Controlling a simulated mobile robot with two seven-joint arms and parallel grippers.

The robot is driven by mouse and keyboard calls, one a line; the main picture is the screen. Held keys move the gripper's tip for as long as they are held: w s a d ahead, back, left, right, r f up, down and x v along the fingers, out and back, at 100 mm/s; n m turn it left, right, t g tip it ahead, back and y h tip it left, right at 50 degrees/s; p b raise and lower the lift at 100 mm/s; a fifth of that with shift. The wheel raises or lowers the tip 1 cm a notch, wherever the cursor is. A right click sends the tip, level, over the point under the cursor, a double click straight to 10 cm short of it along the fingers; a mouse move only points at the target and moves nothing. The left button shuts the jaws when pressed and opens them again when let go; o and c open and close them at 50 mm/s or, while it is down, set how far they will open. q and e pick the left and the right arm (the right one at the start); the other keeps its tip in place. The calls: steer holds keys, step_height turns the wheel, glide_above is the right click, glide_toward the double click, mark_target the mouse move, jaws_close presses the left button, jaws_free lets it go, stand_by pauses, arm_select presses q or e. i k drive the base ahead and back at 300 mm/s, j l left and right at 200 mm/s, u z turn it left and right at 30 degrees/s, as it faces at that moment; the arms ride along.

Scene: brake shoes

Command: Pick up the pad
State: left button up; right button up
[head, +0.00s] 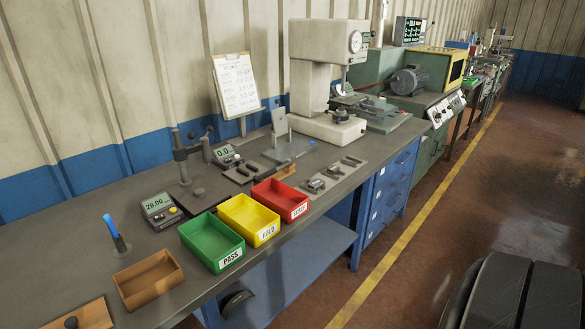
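Several small dark pieces that look like brake pads lie on the workbench. A row of three sits on a flat grey plate (325,190) behind and right of the red bin: a near piece (316,184), a middle piece (335,170) and a far piece (352,160). More dark flat pieces (240,174) lie left of this row, behind the bins. I cannot tell which one is the pad meant. Neither of my grippers shows in the head view.
Green PASS (230,263), yellow HOLD (264,238) and red bins (298,208) line the bench's front edge. A brown tray (148,280) is at left. Gauge stands (181,160), a readout (159,207) and a large press (317,80) stand behind.

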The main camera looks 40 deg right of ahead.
mark_target(313, 184)
steer(key=z, duration=1.65)
steer(key=i+l+u, duration=0.1)
steer(key=i, duration=0.25)
steer(key=i+l+u, duration=0.1)
steer(key=i+l, duration=0.2)
